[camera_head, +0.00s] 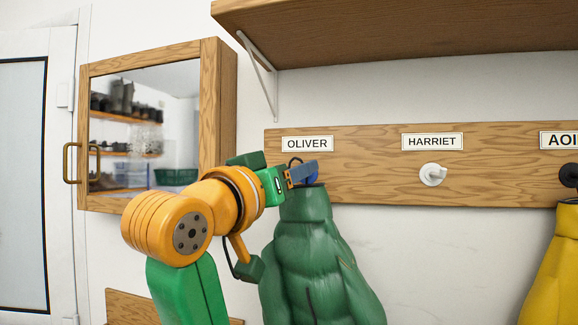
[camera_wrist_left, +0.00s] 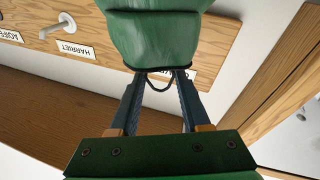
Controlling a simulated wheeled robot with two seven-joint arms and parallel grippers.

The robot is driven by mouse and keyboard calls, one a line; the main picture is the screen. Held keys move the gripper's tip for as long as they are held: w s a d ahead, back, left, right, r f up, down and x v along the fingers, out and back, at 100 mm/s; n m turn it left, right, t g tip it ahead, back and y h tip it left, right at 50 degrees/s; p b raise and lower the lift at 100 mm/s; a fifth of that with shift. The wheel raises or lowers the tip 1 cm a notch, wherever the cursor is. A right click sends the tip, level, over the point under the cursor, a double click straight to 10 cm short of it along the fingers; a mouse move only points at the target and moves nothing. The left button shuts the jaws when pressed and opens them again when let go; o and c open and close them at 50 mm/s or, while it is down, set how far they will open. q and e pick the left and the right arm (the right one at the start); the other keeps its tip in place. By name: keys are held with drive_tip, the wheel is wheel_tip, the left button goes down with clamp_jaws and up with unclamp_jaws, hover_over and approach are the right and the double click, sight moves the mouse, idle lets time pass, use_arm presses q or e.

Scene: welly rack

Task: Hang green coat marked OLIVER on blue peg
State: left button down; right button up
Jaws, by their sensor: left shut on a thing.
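The green coat (camera_head: 312,255) hangs upright below the OLIVER label (camera_head: 307,144), in front of the rack board. The blue peg (camera_head: 311,180) shows only in part behind my left gripper (camera_head: 304,173), at the coat's collar. My left gripper is shut on the coat's dark hanging loop (camera_wrist_left: 155,84); in the left wrist view, the loop lies between the fingertips (camera_wrist_left: 158,72), just at the coat's collar (camera_wrist_left: 155,40). Whether the loop is around the peg or only in front of it cannot be told. My right gripper is not in view.
A white peg (camera_head: 432,174) under HARRIET is empty. A yellow coat (camera_head: 556,260) hangs at the right by a black peg (camera_head: 569,174). A shelf (camera_head: 400,30) juts out above, with a white bracket (camera_head: 262,65). A mirrored wooden cabinet (camera_head: 220,100) stands left of the rack.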

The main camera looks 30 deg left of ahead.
use_arm(q)
drive_tip(key=shift+w+a+f+p, duration=0.1)
drive_tip(key=shift+w+a+p, duration=0.15)
drive_tip(key=shift+w, duration=0.55)
drive_tip(key=shift+w+a+r+p, duration=0.1)
drive_tip(key=shift+w+a+p, duration=0.1)
drive_tip(key=shift+w+p, duration=0.4)
drive_tip(key=shift+w+a+f+p, duration=0.1)
drive_tip(key=shift+w+a, duration=0.1)
drive_tip(key=shift+w, duration=0.75)
drive_tip(key=shift+w+a+f+b, duration=0.15)
drive_tip(key=shift+w+f+b, duration=0.15)
drive_tip(key=shift+w+f, duration=0.35)
drive_tip(key=shift+f, duration=0.15)
